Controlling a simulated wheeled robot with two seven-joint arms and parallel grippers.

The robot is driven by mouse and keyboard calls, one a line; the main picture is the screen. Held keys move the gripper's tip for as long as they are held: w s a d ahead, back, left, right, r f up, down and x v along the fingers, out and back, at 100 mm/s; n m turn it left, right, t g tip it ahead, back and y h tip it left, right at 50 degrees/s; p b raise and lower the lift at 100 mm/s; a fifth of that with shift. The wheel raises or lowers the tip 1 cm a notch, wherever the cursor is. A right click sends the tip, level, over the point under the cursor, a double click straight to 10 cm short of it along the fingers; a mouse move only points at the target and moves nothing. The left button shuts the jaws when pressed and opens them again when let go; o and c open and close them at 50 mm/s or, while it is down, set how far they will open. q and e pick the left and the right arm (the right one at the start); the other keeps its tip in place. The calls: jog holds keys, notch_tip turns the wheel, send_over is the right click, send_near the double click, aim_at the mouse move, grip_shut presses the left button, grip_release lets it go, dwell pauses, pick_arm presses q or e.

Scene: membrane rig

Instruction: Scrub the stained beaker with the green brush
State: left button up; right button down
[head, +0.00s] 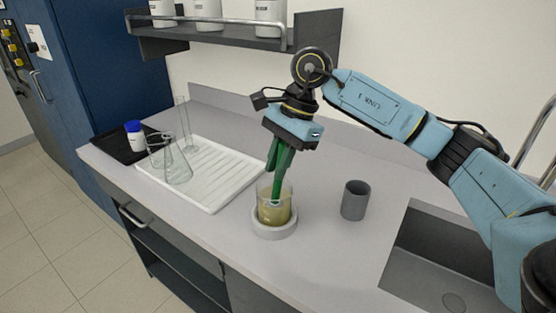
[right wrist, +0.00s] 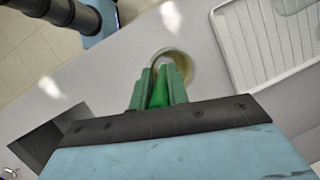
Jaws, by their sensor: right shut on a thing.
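The stained beaker (head: 262,208) is clear glass with a yellowish-brown stain around its inside. It stands upright in a light grey round holder (head: 274,232) on the counter. My right gripper (head: 277,168) is above the beaker, pointing down, with green fingers shut on the green brush (head: 279,188). The brush's lower end is inside the beaker's mouth, as far as the head view shows. In the right wrist view the brush (right wrist: 160,92) sits between the fingers, and the beaker's rim (right wrist: 186,60) shows just beyond them. My left gripper is not in view.
A grey cup (head: 355,200) stands right of the beaker, before the sink (head: 440,265). A white drainboard (head: 215,190) with glass flasks (head: 177,167) lies left. A black tray (head: 108,147) holds a blue-capped bottle (head: 135,137). A shelf (head: 230,38) hangs behind.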

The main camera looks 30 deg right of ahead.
jog(key=shift+f, duration=0.15)
jog(key=shift+w+d, duration=0.55)
jog(key=shift+w, duration=0.05)
jog(key=shift+s+d, duration=0.15)
dwell(0.3)
jog(key=shift+s+a+p+v, duration=0.25)
jog(key=shift+s+p+v, duration=0.25)
jog(key=shift+p+v, duration=1.2)
notch_tip(320, 180, down, 3)
jog(key=b, duration=0.4)
jog(key=shift+d+f, duration=0.1)
jog(key=shift+d, duration=0.1)
